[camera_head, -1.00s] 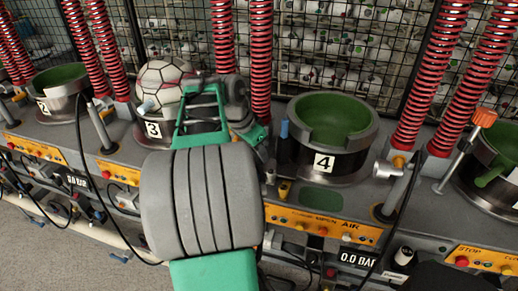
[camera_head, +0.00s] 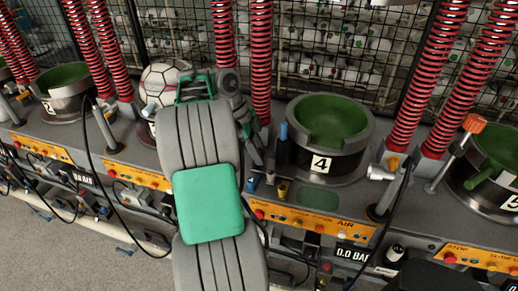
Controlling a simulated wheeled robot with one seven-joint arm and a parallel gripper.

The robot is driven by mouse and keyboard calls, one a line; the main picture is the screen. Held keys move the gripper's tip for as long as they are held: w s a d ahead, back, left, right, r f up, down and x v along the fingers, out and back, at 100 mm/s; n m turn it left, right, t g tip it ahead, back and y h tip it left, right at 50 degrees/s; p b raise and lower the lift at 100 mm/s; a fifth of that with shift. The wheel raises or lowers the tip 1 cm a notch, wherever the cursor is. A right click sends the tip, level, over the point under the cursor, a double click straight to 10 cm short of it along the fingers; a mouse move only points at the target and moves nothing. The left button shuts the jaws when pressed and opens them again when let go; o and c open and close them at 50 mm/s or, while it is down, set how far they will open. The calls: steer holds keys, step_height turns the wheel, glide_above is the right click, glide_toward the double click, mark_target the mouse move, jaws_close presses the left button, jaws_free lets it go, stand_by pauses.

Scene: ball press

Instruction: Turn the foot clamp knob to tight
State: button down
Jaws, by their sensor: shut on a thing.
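My gripper (camera_head: 255,157) is the dark end of my arm, pointing down at the deck between station 3 and station 4. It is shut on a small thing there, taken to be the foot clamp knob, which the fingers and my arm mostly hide. A small blue piece (camera_head: 253,182) shows just below the fingertips. I cannot tell whether it is part of the knob, nor which way the knob is turned.
A white ball (camera_head: 162,82) sits in the press left of my arm. The green-lined cup (camera_head: 319,147) marked 4 is empty. A blue-topped post (camera_head: 284,131) and a yellow-and-black piece (camera_head: 283,189) stand close to my gripper. Red springs (camera_head: 260,60) rise behind.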

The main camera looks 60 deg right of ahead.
steer(key=shift+r+m, duration=0.1)
steer(key=shift+m, duration=0.5)
steer(key=shift+y+p, duration=0.3)
steer(key=c, duration=1.1)
jaws_free()
steer(key=p+v, duration=0.4)
steer(key=v, duration=0.3)
steer(key=shift+w+r+p, duration=0.25)
steer(key=shift+p, duration=0.1)
